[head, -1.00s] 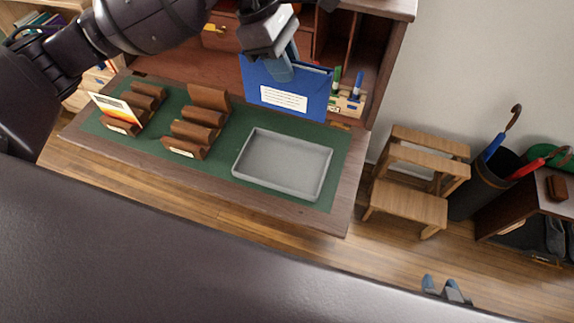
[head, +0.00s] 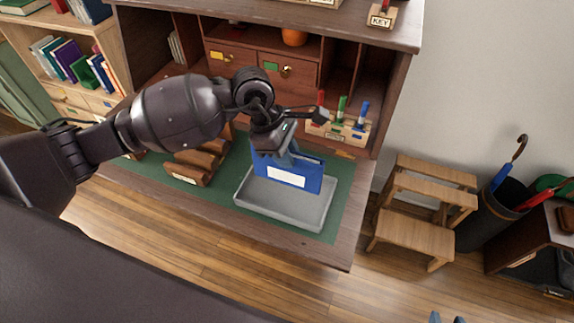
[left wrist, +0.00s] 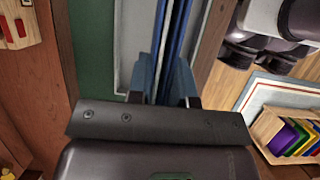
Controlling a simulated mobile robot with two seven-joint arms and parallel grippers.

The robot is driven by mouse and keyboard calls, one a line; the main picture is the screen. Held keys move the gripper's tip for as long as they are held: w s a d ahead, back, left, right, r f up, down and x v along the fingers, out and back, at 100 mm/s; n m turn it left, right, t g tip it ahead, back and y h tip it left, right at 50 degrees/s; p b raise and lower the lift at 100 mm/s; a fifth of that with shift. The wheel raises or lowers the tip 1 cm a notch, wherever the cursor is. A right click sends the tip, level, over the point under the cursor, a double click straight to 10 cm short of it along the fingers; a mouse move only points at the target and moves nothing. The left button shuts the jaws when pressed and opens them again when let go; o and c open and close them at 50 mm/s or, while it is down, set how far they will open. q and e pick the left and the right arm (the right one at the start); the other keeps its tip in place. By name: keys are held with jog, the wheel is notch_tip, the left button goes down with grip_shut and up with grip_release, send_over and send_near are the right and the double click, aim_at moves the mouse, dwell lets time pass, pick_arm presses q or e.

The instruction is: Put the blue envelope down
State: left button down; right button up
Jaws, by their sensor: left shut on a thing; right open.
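The blue envelope (head: 314,181) with a white label stands upright, gripped at its top edge. My left gripper (head: 287,157) is shut on it. In the left wrist view the envelope (left wrist: 173,38) shows edge-on between the fingers (left wrist: 165,80). The envelope is over the shallow grey tray (head: 285,215) on the green desk mat. Its lower edge appears within the tray's outline; I cannot tell whether it touches the tray floor. Only the fingertips of my right gripper (head: 447,318) show at the bottom edge, apart and empty, away from the desk.
A brown wooden letter rack (head: 190,168) stands left of the tray, partly behind my left arm. A stamp holder (head: 340,129) with red, green and blue handles stands behind. A step stool (head: 420,215) and umbrella stand (head: 487,220) are right of the desk.

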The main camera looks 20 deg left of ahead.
pick_arm(q)
send_over(287, 182)
jog(key=shift+w+a+f, duration=0.1)
jog(key=shift+w+f, duration=0.05)
jog(key=shift+f, duration=0.95)
jog(key=shift+w+a+f, duration=0.1)
jog(key=shift+w+f, duration=0.05)
jog(key=shift+f, duration=0.95)
jog(key=shift+f, duration=0.1)
jog(key=shift+f+b, duration=0.1)
jog(key=shift+b, duration=0.2)
jog(key=c, duration=1)
grip_release()
jog(key=shift+c, duration=0.2)
jog(key=p+v, duration=0.1)
jog(key=v, duration=1.1)
jog(key=shift+r, duration=0.25)
jog(key=shift+d, duration=0.1)
